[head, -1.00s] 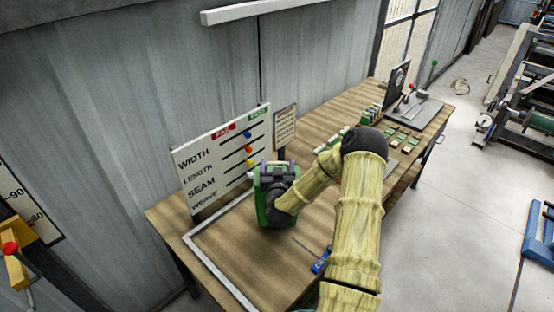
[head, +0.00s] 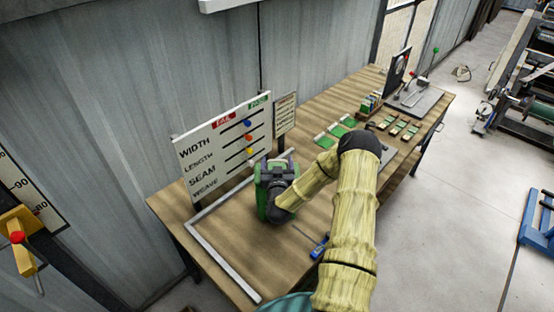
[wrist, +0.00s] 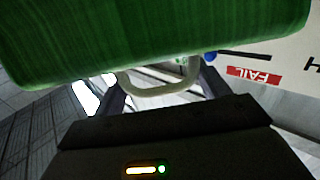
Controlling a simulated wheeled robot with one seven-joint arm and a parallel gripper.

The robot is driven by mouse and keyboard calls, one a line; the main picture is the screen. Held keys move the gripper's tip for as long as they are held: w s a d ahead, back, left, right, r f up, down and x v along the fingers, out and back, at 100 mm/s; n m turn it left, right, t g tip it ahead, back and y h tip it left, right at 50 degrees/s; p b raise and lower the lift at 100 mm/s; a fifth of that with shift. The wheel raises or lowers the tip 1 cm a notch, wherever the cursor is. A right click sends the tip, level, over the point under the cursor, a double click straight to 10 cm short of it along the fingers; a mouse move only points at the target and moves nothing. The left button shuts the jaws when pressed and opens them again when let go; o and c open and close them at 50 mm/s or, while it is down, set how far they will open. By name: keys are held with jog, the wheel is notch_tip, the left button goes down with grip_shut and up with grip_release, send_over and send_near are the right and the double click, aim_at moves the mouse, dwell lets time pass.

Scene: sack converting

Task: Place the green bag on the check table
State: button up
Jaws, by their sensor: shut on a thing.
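The green bag (head: 262,196) is at my gripper (head: 277,168) in the head view, over the near left part of the wooden check table (head: 245,238). In the wrist view the bag (wrist: 150,40) fills the top, with a pale loop handle (wrist: 160,91) below it. My gripper (wrist: 162,95) is shut on the bag, with its dark fingers at either side of the handle. My wrist hides part of the bag in the head view. I cannot tell whether the bag's base touches the table.
A WIDTH/LENGTH/SEAM/WEAVE board (head: 225,148) stands close behind the bag. A pale L-shaped strip (head: 222,262) lies on the table's near left. A blue-handled tool (head: 320,246) lies right of the bag. Green pieces (head: 336,132) and a gauge stand (head: 415,100) are farther back.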

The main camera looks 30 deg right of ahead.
jog(key=shift+r, duration=0.1)
jog(key=o, duration=2.1)
jog(key=shift+c, duration=0.2)
jog(key=b+v, duration=0.5)
jog(key=v, duration=0.7)
jog(key=shift+a, duration=0.15)
